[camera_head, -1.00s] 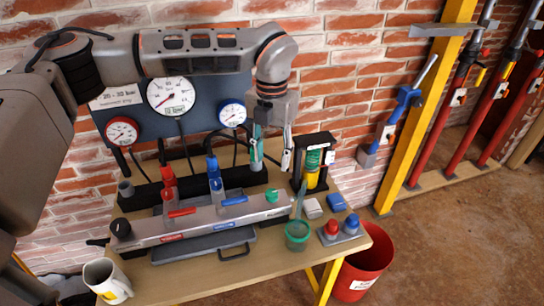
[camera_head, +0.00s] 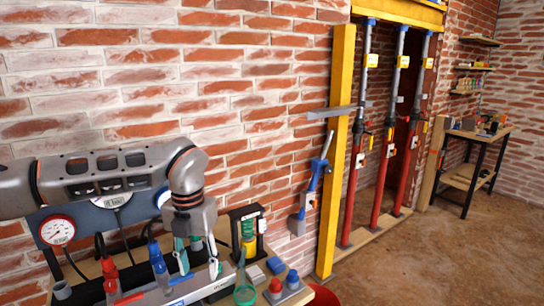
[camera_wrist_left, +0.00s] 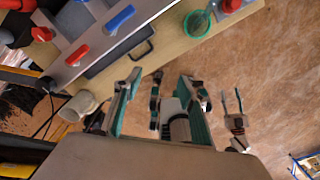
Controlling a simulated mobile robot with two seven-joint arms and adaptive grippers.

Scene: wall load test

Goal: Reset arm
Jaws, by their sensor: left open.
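My left arm comes in from the left in the head view, and my left gripper (camera_head: 197,262) hangs fingers down over the bench. Its two fingers, with green parts, are spread apart and nothing shows between them. The grey valve manifold (camera_head: 190,290) with red and blue levers lies beneath the gripper in the head view. Whether the fingers touch it cannot be told.
A black-framed stand (camera_head: 248,235) with a green and yellow cylinder is right of the gripper. A green cup (camera_head: 245,294) and a red-and-blue button box (camera_head: 284,286) stand nearby. A yellow post (camera_head: 337,150) rises to the right.

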